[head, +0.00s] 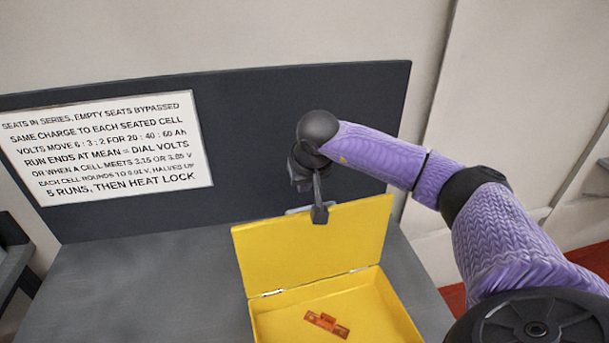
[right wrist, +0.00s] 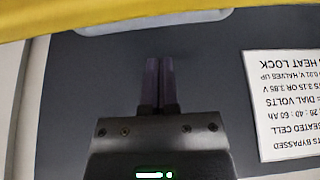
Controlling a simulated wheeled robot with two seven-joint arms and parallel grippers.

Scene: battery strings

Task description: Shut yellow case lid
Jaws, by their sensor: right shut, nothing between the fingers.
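The yellow case (head: 375,300) stands on the grey bench, its open tray facing me. Its yellow lid (head: 315,248) is raised on two hinges and stands roughly upright, leaning a little back. A grey handle shows at the lid's top edge, partly hidden in the head view; it also shows in the right wrist view (right wrist: 150,22). My right gripper (head: 319,214) is shut and empty, at the top edge of the lid. In the right wrist view its fingers (right wrist: 159,62) point toward the handle and lid edge (right wrist: 60,18). I cannot tell whether they touch. My left gripper is not in view.
An orange-brown piece (head: 326,324) lies inside the case. A dark back panel (head: 270,120) with a white text sign (head: 105,148) rises behind the bench (head: 140,290). The bench left of the case is clear.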

